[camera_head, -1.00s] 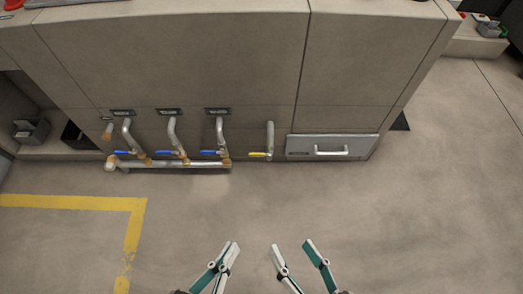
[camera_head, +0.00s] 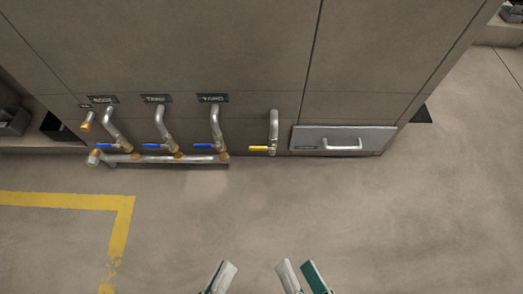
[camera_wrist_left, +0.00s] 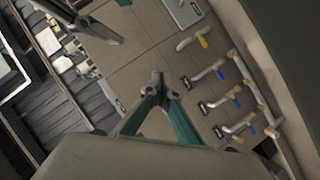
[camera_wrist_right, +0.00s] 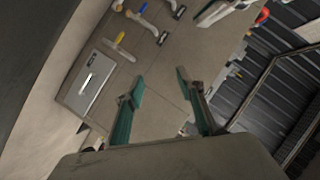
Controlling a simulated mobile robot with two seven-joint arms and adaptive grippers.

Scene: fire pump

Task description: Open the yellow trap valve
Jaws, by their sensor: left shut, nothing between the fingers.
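The yellow trap valve handle (camera_head: 259,149) sits low on the cabinet front, at the foot of a short bent pipe (camera_head: 274,125). The handle lies level and points left, across the pipe. It also shows in the left wrist view (camera_wrist_left: 203,41) and the right wrist view (camera_wrist_right: 120,38). My left gripper (camera_head: 226,266) is at the bottom of the head view, well short of the valve; its fingertips meet and are empty in the left wrist view (camera_wrist_left: 155,80). My right gripper (camera_head: 296,266) is beside it, fingers apart and empty in the right wrist view (camera_wrist_right: 157,82).
Several blue-handled valves (camera_head: 155,146) on bent pipes join a low horizontal pipe (camera_head: 140,160) left of the yellow one. A metal drawer panel with a handle (camera_head: 343,148) is to the right. The floor before the cabinet is clear, with a yellow line (camera_head: 120,225) at left.

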